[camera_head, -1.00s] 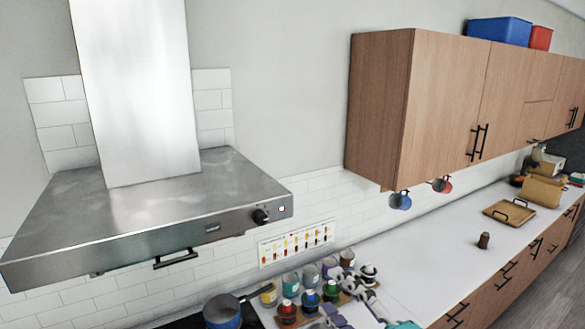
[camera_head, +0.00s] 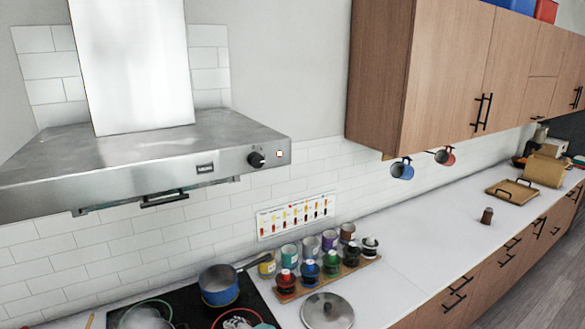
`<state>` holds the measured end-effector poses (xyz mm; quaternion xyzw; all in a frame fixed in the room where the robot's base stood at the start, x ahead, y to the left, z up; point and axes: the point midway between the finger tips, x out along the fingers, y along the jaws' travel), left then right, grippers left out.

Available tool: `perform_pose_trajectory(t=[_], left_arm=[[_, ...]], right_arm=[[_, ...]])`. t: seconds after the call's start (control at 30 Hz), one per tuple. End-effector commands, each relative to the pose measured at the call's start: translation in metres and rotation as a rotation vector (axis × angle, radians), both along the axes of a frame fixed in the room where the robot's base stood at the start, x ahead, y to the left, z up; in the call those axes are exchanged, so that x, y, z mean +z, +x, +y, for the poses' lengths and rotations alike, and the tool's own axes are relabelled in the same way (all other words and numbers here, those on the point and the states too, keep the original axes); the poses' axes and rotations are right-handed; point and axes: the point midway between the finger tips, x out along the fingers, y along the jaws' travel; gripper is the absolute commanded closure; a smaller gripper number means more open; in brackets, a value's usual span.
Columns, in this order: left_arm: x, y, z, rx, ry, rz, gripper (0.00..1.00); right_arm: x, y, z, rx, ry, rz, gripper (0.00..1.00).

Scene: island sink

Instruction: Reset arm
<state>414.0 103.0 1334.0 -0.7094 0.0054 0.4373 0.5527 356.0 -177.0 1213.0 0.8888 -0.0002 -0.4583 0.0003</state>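Neither of my grippers shows clearly in the head view now, and I see no arm reaching over the counter. The task names no object apart from the arm. The cooktop (camera_head: 190,314) is at the bottom left, with a blue pot (camera_head: 219,287) on it, its dark handle pointing right. A round metal lid (camera_head: 327,312) lies on the counter to the right of the cooktop.
A steel range hood (camera_head: 140,155) overhangs the cooktop. Wooden wall cabinets (camera_head: 430,80) are at right. A brown shaker (camera_head: 487,216) and a tray (camera_head: 512,191) stand on the mostly clear counter.

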Motion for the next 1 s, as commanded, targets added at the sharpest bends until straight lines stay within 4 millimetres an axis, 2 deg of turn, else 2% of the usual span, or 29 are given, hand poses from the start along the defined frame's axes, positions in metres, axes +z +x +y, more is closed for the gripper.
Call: perform_pose_trajectory(t=[0.03, 0.1, 0.2, 0.3, 0.4, 0.5, 0.6, 1.0], left_arm=[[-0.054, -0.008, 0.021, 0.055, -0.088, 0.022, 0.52], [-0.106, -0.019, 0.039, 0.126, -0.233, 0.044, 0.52], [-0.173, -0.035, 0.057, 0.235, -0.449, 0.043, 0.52], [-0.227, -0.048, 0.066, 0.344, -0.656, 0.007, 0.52], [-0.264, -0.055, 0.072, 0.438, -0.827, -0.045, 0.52], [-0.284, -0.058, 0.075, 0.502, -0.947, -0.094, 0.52], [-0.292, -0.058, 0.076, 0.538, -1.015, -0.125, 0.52], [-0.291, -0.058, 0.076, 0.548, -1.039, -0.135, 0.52]], right_arm=[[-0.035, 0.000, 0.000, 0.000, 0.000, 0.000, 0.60], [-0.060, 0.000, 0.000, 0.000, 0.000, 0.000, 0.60], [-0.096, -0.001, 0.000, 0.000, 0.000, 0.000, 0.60], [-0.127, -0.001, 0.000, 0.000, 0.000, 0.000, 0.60], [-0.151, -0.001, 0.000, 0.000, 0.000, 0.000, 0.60], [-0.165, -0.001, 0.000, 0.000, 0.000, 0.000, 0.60], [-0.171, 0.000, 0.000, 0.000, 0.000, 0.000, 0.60], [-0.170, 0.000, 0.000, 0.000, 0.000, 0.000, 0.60]])
